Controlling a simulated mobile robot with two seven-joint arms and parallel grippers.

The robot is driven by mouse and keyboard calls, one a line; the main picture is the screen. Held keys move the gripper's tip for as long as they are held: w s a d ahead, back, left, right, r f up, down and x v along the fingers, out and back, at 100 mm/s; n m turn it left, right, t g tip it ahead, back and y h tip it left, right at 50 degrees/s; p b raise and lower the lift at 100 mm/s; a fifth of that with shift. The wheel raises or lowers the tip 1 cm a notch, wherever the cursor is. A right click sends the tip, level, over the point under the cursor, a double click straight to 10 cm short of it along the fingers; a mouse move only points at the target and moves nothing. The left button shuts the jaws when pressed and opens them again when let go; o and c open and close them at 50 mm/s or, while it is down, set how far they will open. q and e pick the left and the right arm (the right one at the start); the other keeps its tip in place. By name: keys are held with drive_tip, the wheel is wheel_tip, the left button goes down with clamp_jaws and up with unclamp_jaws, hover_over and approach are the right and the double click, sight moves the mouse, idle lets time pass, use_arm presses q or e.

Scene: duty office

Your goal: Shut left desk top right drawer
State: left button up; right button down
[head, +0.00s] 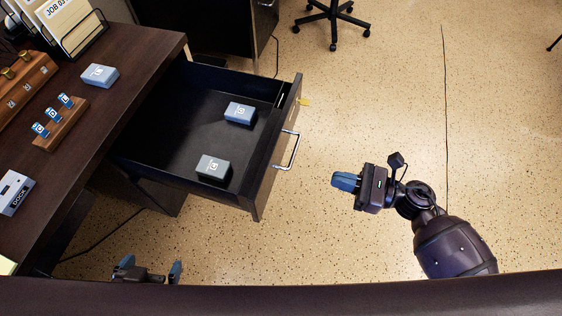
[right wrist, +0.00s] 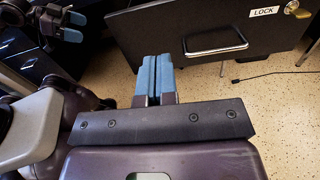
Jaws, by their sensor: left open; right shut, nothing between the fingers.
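The drawer (head: 190,130) stands pulled out to the right from the dark desk (head: 125,60). Its front panel (head: 262,180) carries a metal handle (head: 288,151). Two small grey-blue boxes, one at the middle right (head: 239,113) and one nearer (head: 213,168), lie inside. My right gripper (head: 345,181) is shut and empty, to the right of the handle and apart from it. In the right wrist view its blue fingers (right wrist: 154,80) are together below the drawer handle (right wrist: 215,41). My left gripper (head: 148,272) is open and empty at the bottom left, below the drawer in the picture.
On the desk top are a blue box (head: 100,75), a wooden rack (head: 60,125) with blue tags, a grey dock (head: 14,192) and a file holder (head: 70,25). A lock label (right wrist: 264,11) is on the drawer front. Speckled floor to the right is clear; a chair base (head: 333,18) stands far off.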

approach(270, 161)
drive_tip(key=x, duration=0.6)
drive_tip(key=shift+w+a+f, duration=0.1)
drive_tip(key=shift+a+f, duration=0.1)
drive_tip(key=shift+w+a, duration=0.15)
drive_tip(key=shift+a, duration=0.35)
